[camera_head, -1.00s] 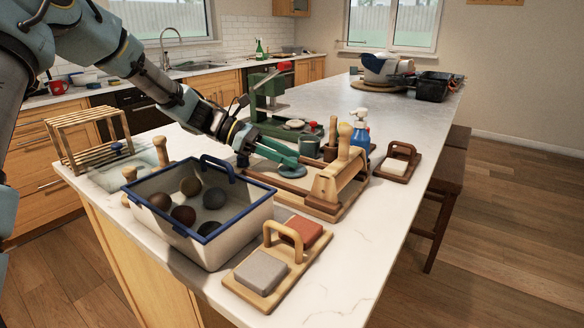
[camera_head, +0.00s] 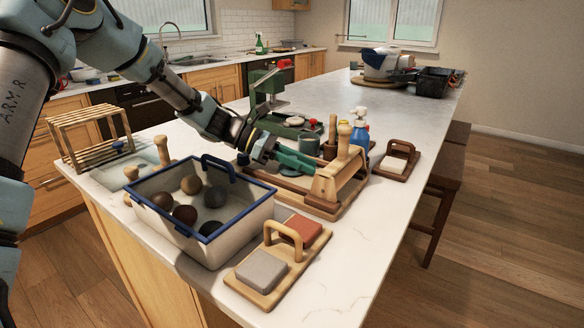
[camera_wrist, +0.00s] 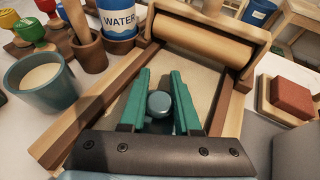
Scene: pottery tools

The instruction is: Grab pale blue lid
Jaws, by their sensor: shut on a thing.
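The pale blue lid (camera_wrist: 159,104) shows in the wrist view as a small round knob between my two green fingers. Its disc is mostly hidden by the fingers. My gripper (camera_wrist: 160,76) is shut on the lid, low over the wooden slab roller board. In the head view, my gripper (camera_head: 298,162) reaches in over the board beside its roller frame, and the fingers hide most of the lid. I cannot tell whether the lid still touches the board.
The roller frame (camera_head: 335,180) closes in the far side of the board. A teal cup (camera_wrist: 40,82), a brown pot (camera_wrist: 88,52) and a water bottle (camera_wrist: 117,20) stand close by. A blue-rimmed bin (camera_head: 240,222) of balls stands nearer.

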